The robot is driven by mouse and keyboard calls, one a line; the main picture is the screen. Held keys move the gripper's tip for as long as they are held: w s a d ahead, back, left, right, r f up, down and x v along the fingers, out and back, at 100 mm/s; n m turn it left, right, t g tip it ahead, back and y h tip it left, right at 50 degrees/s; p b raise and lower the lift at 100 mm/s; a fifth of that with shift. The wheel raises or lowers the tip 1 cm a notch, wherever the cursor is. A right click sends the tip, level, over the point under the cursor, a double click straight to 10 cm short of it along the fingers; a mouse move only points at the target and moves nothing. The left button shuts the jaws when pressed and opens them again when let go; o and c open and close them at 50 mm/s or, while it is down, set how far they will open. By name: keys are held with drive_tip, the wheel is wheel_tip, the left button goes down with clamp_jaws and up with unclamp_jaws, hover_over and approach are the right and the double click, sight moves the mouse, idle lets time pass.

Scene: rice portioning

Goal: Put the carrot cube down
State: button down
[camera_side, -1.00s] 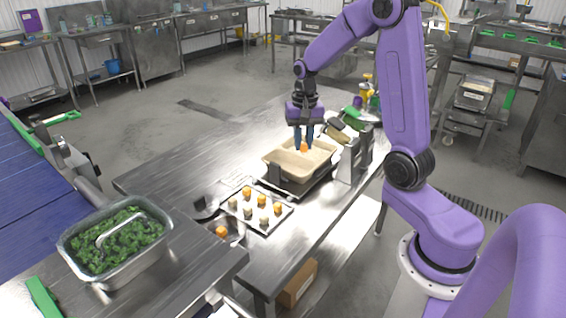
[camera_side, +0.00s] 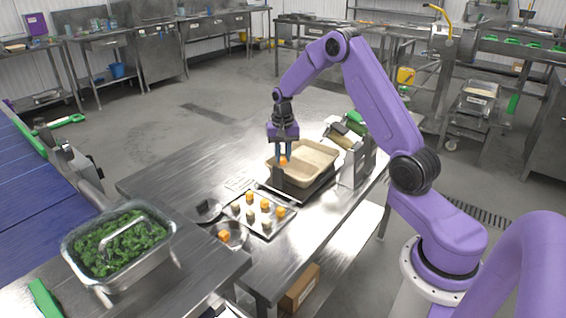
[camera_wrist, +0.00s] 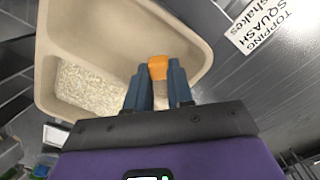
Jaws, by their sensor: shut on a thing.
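The orange carrot cube (camera_side: 284,162) is held between the blue fingertips of my gripper (camera_side: 283,155). In the wrist view, the carrot cube (camera_wrist: 158,66) shows between the tips of my gripper (camera_wrist: 157,78). It appears over the beige container (camera_wrist: 124,22), on the side without visible rice. White rice (camera_wrist: 90,88) lies in the other compartment. In the side view, the gripper points down at the left part of the beige container (camera_side: 322,150). I cannot tell whether the cube touches the container.
A metal tray (camera_side: 266,234) with several orange and pale cubes lies in front of the container. A round bowl (camera_side: 240,241) holds an orange cube (camera_side: 223,236). A steel pan of greens (camera_side: 150,262) stands at left. A metal stand (camera_side: 357,168) is right of the container.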

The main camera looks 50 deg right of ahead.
sight(283, 162)
drive_tip(key=shift+f, duration=1.4)
drive_tip(key=shift+f, duration=0.1)
drive_tip(key=c, duration=1.3)
unclamp_jaws()
